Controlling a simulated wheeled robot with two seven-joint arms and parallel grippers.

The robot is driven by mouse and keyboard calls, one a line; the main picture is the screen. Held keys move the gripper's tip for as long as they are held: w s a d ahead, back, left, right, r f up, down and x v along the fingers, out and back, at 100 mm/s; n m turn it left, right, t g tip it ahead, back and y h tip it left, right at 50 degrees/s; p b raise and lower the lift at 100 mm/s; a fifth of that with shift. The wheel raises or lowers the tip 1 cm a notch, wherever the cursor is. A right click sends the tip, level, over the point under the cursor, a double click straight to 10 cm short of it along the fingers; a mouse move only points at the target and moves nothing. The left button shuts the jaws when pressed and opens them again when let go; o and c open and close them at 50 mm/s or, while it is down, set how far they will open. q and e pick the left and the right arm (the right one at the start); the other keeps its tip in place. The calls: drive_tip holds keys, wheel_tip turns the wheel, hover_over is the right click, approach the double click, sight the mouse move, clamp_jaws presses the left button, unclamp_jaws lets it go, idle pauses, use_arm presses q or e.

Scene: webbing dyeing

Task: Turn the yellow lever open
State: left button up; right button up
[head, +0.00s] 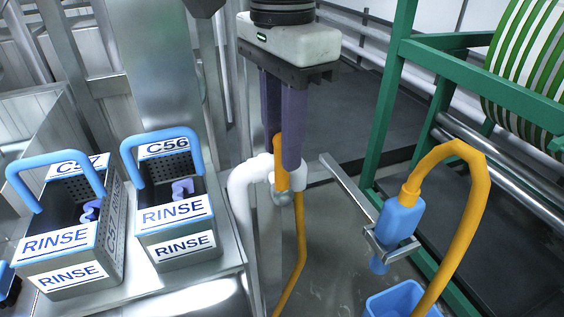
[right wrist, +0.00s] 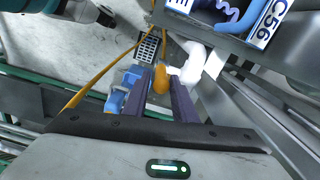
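The yellow lever (head: 280,163) is on a white pipe fitting (head: 250,180), low in the middle of the head view. It also shows in the right wrist view (right wrist: 161,80), between the tips of my purple fingers. My right gripper (head: 283,150) points down over the fitting, with one finger on each side of the lever. The fingers are a little apart, with the lever in the narrow gap. I cannot tell whether they press on it. The fingers hide part of the lever. My left gripper is not in view.
Two perforated RINSE bins (head: 170,247) with blue handles stand to the left. A yellow hose (head: 470,190) runs from a blue nozzle (head: 399,222) held in a metal bracket, above a blue bucket (head: 392,300). A green frame (head: 388,100) with a striped reel stands at the right.

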sight(282, 194)
drive_tip(key=shift+f, duration=2.4)
drive_tip(key=shift+c, duration=0.3)
drive_tip(key=shift+w, duration=0.1)
clamp_jaws()
